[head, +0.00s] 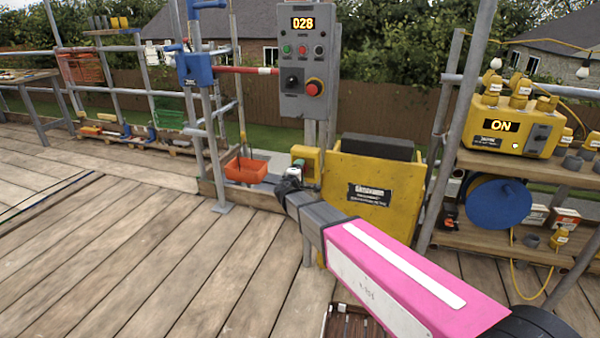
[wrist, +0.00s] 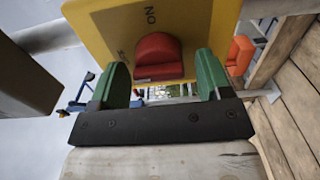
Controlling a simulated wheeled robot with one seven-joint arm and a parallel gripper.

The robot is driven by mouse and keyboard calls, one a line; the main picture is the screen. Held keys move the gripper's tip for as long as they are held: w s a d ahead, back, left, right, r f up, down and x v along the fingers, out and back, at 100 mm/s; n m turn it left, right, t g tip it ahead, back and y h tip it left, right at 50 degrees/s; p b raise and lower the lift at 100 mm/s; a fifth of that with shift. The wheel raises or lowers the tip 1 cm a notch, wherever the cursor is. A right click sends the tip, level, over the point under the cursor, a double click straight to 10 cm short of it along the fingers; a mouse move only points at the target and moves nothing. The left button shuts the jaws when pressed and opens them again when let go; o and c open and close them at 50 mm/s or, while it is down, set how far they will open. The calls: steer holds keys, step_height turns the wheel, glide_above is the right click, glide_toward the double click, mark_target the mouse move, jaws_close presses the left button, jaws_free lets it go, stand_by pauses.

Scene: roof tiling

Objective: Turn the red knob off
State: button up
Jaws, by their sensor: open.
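The red knob (wrist: 158,57) is on a yellow box (wrist: 205,18) in the wrist view, with the word ON printed above it. My gripper (wrist: 162,66) is open, its two green fingers on either side of the knob. Gaps show between the fingers and the knob; whether the fingertips overlap the knob in depth I cannot tell. In the head view my gripper (head: 296,172) is at the small yellow box (head: 307,154) beside the large yellow cabinet (head: 377,185). The knob cannot be made out there.
A grey control panel (head: 304,62) reading 028, with a red button, stands behind. An orange bin (head: 246,169) is left of my gripper. A shelf (head: 535,168) at right holds a yellow unit (head: 514,127) showing ON. The deck (head: 130,250) at left is mostly clear.

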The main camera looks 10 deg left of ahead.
steer(key=s, duration=1)
steer(key=shift+s+a, duration=0.25)
steer(key=shift+a, duration=0.15)
steer(key=d+f+m+g+h, duration=0.3)
steer(key=d+f+m+g, duration=0.15)
steer(key=d, duration=0.95)
steer(key=d+f+m+g+h, duration=0.3)
steer(key=d+m+g, duration=0.15)
steer(key=d, duration=0.95)
steer(key=s+d+f+m+g+y, duration=0.2)
steer(key=s+d+m+g+y, duration=0.1)
steer(key=s+d, duration=0.4)
steer(key=s+d+f+m+g+y, duration=0.3)
steer(key=s+d+m+g+y, duration=0.1)
steer(key=d, duration=0.6)
steer(key=shift+s+d+m+g, duration=0.35)
steer(key=shift+s+m+g, duration=0.25)
steer(key=shift+s+g, duration=0.7)
steer(key=shift+s+f+t, duration=0.1)
steer(key=shift+s+t, duration=0.15)
steer(key=shift+t, duration=0.05)
